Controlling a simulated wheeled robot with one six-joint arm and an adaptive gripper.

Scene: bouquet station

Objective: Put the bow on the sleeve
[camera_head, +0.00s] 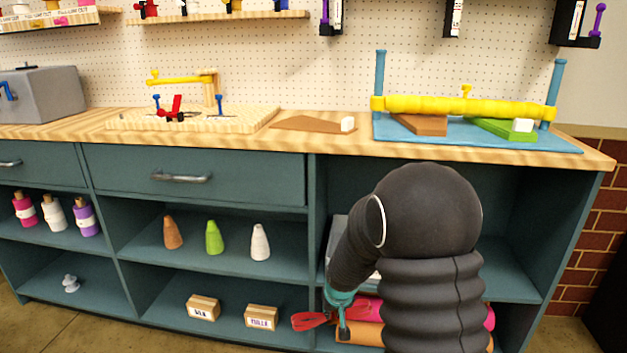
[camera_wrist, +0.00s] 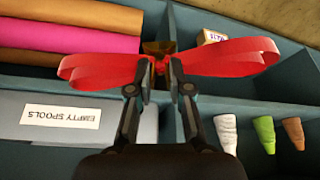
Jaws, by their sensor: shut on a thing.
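My gripper (camera_head: 335,303) is low in front of the open shelves, left of my arm's dark links. It is shut on a red ribbon bow (camera_head: 309,321). In the wrist view the bow (camera_wrist: 225,60) spreads its loops to both sides of the fingertips (camera_wrist: 157,78), its middle between them. I cannot tell which sleeve is meant. A flat brown sleeve-like piece (camera_head: 305,124) with a white block lies on the counter. A brown one (camera_head: 420,124) and a green one (camera_head: 497,130) lie under the yellow bar at right. The bow is apart from all three.
The wooden counter (camera_head: 270,137) lies above the gripper. A wooden board (camera_head: 125,122) holds a red piece and blue pegs. The yellow bar (camera_head: 430,106) spans two blue posts. Shelves hold cones (camera_head: 214,238), small boxes (camera_head: 203,307), fabric rolls (camera_wrist: 65,48) and an empty-spools box (camera_wrist: 25,135).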

